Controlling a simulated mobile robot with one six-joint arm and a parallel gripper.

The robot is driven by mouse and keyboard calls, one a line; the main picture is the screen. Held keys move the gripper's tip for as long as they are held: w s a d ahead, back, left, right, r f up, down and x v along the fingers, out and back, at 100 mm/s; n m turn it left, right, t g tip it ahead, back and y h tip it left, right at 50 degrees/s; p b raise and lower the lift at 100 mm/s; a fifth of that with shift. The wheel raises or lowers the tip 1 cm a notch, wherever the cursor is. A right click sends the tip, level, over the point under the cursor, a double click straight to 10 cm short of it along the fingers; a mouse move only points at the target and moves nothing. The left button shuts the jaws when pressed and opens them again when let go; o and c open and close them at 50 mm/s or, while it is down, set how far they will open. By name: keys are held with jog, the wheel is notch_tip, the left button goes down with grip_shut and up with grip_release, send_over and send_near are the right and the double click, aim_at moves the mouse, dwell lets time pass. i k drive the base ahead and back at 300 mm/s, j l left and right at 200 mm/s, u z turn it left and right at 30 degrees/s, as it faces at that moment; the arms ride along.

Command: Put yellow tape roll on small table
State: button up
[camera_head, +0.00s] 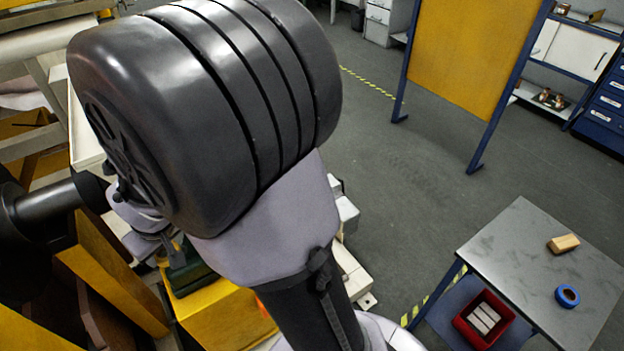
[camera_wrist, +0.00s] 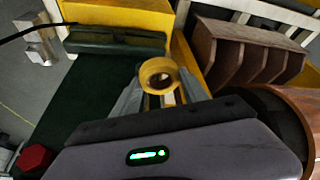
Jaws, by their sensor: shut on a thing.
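In the wrist view, a yellow tape roll (camera_wrist: 159,75) is between the fingertips of my gripper (camera_wrist: 160,88), which is shut on it. The roll's round opening faces the camera. It appears above or against a dark green surface beside yellow machinery; I cannot tell whether it touches that surface. In the head view, my arm hides the roll and most of my gripper. A small grey-topped table (camera_head: 520,262) stands at the lower right, with a wooden block (camera_head: 563,243) and a blue tape roll (camera_head: 567,296) on its top.
A red bin (camera_head: 470,325) with pale bars sits on the table's lower shelf. A yellow panel on blue legs (camera_head: 465,50) stands behind. Grey floor (camera_head: 420,190) is open between them. Brown slotted racks (camera_wrist: 250,55) and a yellow block (camera_wrist: 120,14) lie close to my gripper.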

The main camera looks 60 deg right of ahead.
aim_at(511, 252)
jog(key=k+z, duration=0.1)
jog(key=z, duration=0.3)
jog(key=k+l+z, duration=0.15)
jog(key=z, duration=0.25)
jog(key=k+l+z, duration=0.1)
jog(key=z, duration=0.35)
jog(key=l+z, duration=0.15)
jog(key=z, duration=0.25)
jog(key=k+l+z, duration=0.1)
jog(key=z, duration=0.3)
jog(key=l, duration=0.1)
